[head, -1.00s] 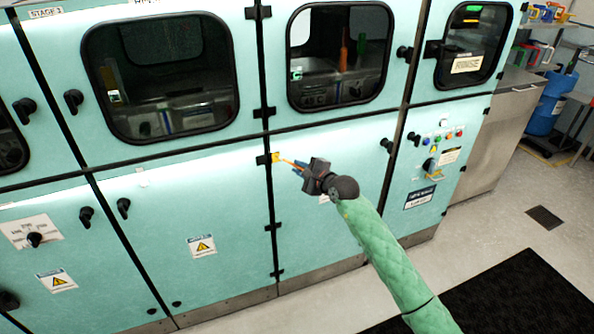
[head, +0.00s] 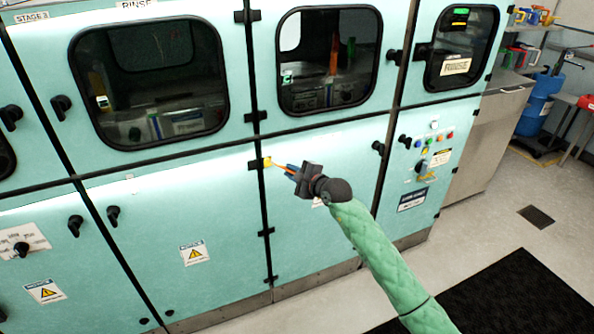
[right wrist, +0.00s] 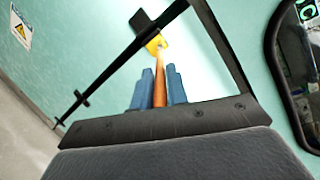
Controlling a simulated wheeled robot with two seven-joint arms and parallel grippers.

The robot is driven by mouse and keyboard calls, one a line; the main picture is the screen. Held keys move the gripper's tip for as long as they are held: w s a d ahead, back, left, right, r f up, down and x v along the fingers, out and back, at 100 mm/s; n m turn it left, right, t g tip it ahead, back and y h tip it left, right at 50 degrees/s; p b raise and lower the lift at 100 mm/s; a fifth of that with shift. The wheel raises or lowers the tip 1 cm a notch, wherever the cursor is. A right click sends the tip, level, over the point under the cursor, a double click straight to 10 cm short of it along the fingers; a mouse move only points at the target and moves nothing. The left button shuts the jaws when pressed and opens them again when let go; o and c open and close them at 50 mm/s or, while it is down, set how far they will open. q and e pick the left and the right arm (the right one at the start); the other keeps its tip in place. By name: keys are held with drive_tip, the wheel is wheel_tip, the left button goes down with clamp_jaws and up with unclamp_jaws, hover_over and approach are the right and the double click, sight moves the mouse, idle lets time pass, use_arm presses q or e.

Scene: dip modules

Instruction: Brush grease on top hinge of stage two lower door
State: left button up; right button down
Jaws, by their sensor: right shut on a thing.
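My right gripper (head: 290,170) is shut on an orange-handled brush (head: 280,165), which points left toward the door seam. The brush also shows in the right wrist view (right wrist: 160,88) between the blue fingertips. Its far end overlaps a yellow patch (head: 267,162) beside the black top hinge (head: 255,163) of a teal lower door (head: 330,230). I cannot tell whether the bristles touch the hinge. In the right wrist view the hinge (right wrist: 140,20) lies just beyond the yellow patch (right wrist: 155,44). No stage two label is readable. My left gripper is not in view.
A dark window (head: 328,62) is above the door, and black knobs (head: 378,147) stick out nearby. A button panel (head: 430,150) is to the right. The floor in front has a black mat (head: 510,300).

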drive_tip(key=a, duration=0.3)
drive_tip(key=shift+s+p, duration=0.3)
drive_tip(key=shift+s, duration=0.1)
drive_tip(key=s+d, duration=0.2)
drive_tip(key=s, duration=0.3)
drive_tip(key=shift+s+p, duration=0.35)
drive_tip(key=shift+p, duration=0.1)
drive_tip(key=shift+s, duration=0.1)
idle(0.4)
drive_tip(key=s, duration=0.2)
drive_tip(key=shift+s+d, duration=0.35)
drive_tip(key=shift+d, duration=0.05)
idle(0.7)
